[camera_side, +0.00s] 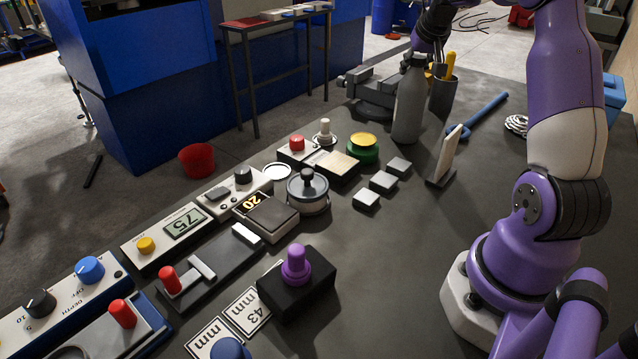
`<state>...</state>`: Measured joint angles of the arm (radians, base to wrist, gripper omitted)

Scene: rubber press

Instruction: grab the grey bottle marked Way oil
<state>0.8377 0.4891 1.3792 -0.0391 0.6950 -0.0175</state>
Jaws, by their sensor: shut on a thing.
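The grey bottle (408,108) stands upright on the dark bench top, toward the back. No marking can be read on its visible side. My gripper (416,52) is at the top of the bottle, coming from above and behind it. It is shut on the bottle's neck area, and the fingers are dark and partly hidden. The base of the bottle appears to be on or very close to the bench.
A dark tool cup (442,96) with yellow-handled tools stands just right of the bottle. A vise (374,92) is behind left. A green-and-yellow button (363,148), small grey blocks (383,182) and an upright panel (447,155) are in front.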

